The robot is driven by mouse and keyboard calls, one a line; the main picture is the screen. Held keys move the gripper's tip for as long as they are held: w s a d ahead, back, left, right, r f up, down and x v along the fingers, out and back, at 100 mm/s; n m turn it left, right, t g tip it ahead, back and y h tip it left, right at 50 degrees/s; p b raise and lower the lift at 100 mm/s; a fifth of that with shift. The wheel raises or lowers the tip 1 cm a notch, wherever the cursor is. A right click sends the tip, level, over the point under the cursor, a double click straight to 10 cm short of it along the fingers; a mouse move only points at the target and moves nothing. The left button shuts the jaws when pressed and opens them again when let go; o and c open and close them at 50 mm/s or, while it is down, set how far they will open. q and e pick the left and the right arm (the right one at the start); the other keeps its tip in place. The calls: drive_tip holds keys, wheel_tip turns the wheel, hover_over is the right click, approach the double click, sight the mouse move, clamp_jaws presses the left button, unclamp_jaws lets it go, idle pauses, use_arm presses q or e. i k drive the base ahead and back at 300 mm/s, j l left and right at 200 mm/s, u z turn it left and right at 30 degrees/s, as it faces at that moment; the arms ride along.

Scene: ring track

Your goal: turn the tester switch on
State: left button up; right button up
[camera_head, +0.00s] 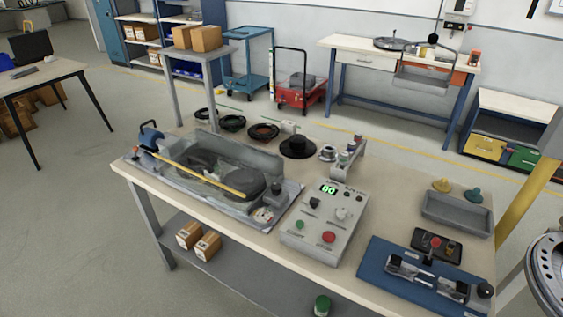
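The tester (325,225) is a grey sloped box near the middle of the workbench (230,225). Its green display (328,189) is lit and seems to read 00. Below the display are a black switch or knob (314,203) and a pale knob (341,213). A green button (300,224) and a red button (329,237) are lower on the face. The picture is too small to tell which control is the switch or how it is set. Neither of my grippers is in view.
Left of the tester is a machine with a clear cover (225,160) and a yellow bar (205,176). Right of it, a blue board (380,262) carries clamps, and a grey tray (457,212) lies behind. Several rings (264,131) lie at the bench's back edge. Floor is open at left.

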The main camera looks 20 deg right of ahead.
sight(314, 202)
drive_tip(key=i+j+z, duration=0.2)
drive_tip(key=j, duration=0.35)
drive_tip(key=j+z, duration=0.25)
drive_tip(key=j, duration=0.25)
drive_tip(key=z, duration=1.15)
